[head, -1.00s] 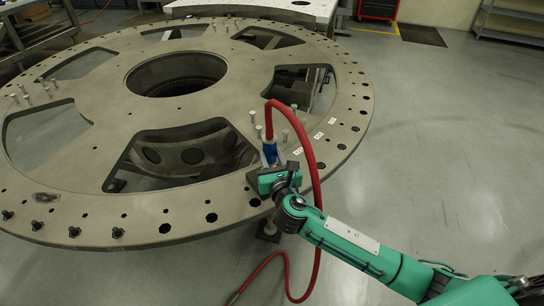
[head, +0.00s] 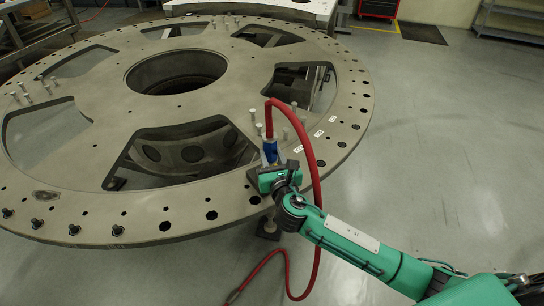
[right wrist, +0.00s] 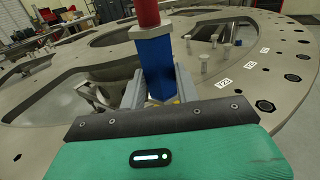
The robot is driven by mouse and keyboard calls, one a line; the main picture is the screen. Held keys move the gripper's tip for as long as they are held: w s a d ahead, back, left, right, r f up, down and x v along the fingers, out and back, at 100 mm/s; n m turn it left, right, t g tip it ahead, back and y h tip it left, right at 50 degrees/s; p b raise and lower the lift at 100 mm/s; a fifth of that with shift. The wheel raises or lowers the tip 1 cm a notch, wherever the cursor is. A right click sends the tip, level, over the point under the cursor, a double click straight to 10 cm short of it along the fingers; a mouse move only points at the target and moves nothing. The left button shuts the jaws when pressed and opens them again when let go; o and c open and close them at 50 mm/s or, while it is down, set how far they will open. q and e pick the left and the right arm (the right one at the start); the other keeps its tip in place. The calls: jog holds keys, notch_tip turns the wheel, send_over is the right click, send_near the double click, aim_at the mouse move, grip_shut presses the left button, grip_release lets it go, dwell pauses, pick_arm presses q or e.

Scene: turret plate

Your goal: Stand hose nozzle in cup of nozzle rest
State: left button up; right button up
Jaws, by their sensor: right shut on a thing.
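The hose nozzle has a blue body (head: 270,152) with a red hose (head: 314,190) rising from its top. It stands roughly upright above the near right part of the turret plate. My right gripper (head: 269,165) is shut on the nozzle; in the right wrist view the blue body (right wrist: 156,66) sits between the grey fingers (right wrist: 160,88). The nozzle's lower end is hidden behind the gripper. I cannot make out the cup of the nozzle rest in either view. My left gripper is not in view.
The round turret plate (head: 130,205) has large cut-outs, a central opening and rim holes. Several upright pins (head: 253,116) stand close to the nozzle, and white number labels (head: 318,134) lie on the rim.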

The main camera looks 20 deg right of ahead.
jog(key=shift+f+b, duration=0.3)
jog(key=shift+f, duration=0.45)
dwell(0.3)
dwell(0.5)
jog(key=shift+f+b, duration=0.5)
jog(key=shift+f, duration=0.35)
dwell(0.4)
jog(key=o, duration=1.2)
